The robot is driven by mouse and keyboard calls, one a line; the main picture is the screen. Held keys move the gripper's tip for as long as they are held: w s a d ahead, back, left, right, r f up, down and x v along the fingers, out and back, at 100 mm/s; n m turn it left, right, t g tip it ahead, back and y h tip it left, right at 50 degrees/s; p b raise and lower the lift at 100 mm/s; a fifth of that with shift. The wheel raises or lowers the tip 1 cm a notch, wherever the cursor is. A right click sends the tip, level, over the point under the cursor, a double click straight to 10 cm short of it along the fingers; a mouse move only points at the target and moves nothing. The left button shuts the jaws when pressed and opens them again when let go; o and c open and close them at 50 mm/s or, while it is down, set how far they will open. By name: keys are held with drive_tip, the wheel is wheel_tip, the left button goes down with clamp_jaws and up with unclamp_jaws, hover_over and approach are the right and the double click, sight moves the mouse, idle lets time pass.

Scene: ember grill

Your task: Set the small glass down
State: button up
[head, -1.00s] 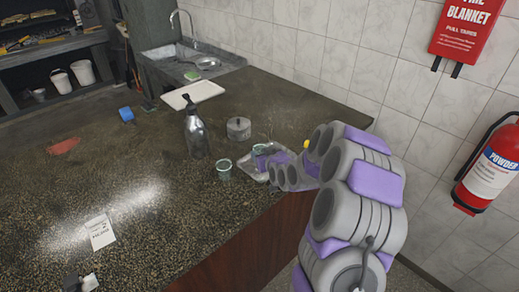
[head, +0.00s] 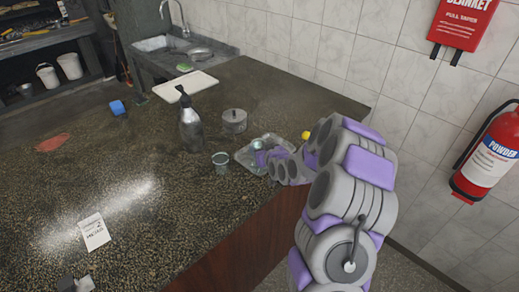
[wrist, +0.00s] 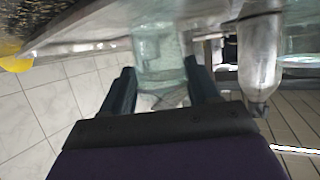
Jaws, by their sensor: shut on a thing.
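A small clear glass (wrist: 158,45) stands out between the two dark fingers of my gripper (wrist: 159,72) in the wrist view. My gripper is shut on it.
A yellow object (head: 306,135) lies by the arm. A white board (head: 186,86) is near the sink. The counter's left side (head: 130,165) is mostly clear.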

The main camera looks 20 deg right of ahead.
drive_tip(key=o, duration=0.8)
drive_tip(key=shift+d+f, duration=0.15)
drive_tip(key=shift+d, duration=0.25)
drive_tip(key=shift+o, duration=1.4)
drive_tip(key=shift+d, duration=0.25)
drive_tip(key=shift+o, duration=0.6)
drive_tip(key=shift+a, duration=0.8)
drive_tip(key=s+r, duration=0.1)
drive_tip(key=s, duration=0.2)
drive_tip(key=s+d+r+p, duration=0.1)
drive_tip(key=s, duration=0.1)
drive_tip(key=shift+s+r, duration=0.2)
drive_tip(key=shift+r, duration=0.1)
drive_tip(key=b+v, duration=0.1)
drive_tip(key=v, duration=0.5)
drive_tip(key=shift+a, duration=0.2)
